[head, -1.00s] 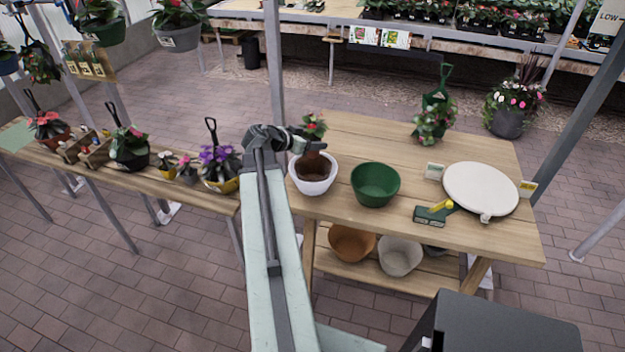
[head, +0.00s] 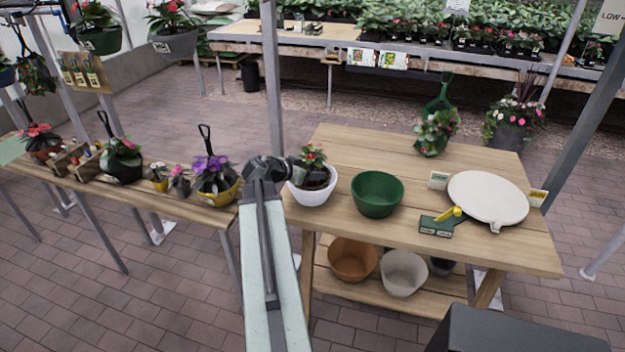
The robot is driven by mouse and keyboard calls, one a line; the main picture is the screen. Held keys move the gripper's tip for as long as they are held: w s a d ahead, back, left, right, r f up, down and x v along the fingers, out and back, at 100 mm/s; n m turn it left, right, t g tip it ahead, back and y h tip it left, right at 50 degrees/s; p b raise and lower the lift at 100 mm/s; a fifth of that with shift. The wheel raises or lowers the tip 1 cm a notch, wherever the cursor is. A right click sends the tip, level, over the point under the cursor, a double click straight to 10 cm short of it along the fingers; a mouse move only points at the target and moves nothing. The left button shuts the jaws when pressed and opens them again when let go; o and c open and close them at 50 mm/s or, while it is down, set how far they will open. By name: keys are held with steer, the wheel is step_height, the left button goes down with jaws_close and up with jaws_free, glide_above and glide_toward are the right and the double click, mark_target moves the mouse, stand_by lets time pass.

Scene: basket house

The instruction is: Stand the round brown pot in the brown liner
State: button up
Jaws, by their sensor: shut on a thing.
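The round brown pot is mostly hidden; its plant with red flowers (head: 312,157) rises out of a white bowl (head: 313,197) on the wooden table. The white bowl has a dark brown inside (head: 318,182), and I cannot tell pot from filling there. My gripper (head: 297,172) is at the bowl's left rim, beside the plant, shut on the pot; its fingertips are partly hidden by leaves and my arm. I cannot tell whether the pot touches the bottom. A plain brown bowl (head: 353,262) is on the lower shelf; I cannot tell whether it or the brown inside is the liner.
A green bowl (head: 377,193) stands empty just right of the white bowl. A round white lid (head: 488,198) and a green box with a yellow part (head: 437,224) lie farther right. A metal post (head: 272,90) rises behind my gripper. A cream bowl (head: 404,273) is on the shelf.

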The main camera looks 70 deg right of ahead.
steer(key=shift+f+b, duration=0.45)
steer(key=shift+f, duration=0.2)
steer(key=o, duration=1.2)
steer(key=shift+r, duration=0.15)
